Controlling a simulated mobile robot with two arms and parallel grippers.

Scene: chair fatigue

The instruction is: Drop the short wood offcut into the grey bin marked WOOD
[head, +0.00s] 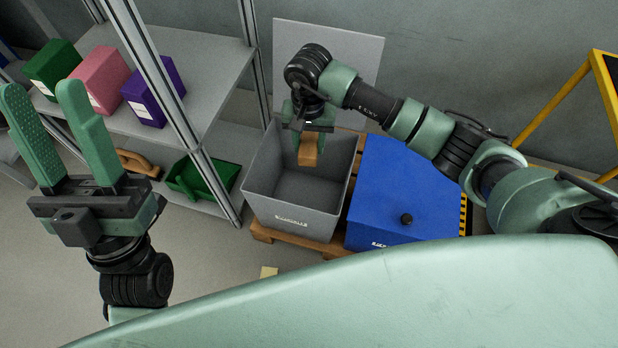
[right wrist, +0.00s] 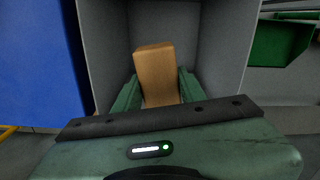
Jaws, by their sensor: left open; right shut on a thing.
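The short wood offcut (head: 308,150) is a light brown block. My right gripper (head: 310,135) is shut on it and holds it over the open mouth of the grey bin (head: 283,215). In the right wrist view the offcut (right wrist: 156,72) stands out between the two green fingers, with the bin's grey walls (right wrist: 222,45) around it. The label on the bin's front is too small to read. My left gripper (head: 70,135) is open and empty at the left, in front of the shelf and away from the bin.
A blue lidded box (head: 400,190) stands right of the bin; both are on a wooden pallet (head: 290,240). A shelf (head: 205,65) at left holds green, pink and purple boxes. A green tray (head: 205,180) lies below. A yellow frame (head: 555,105) stands at right.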

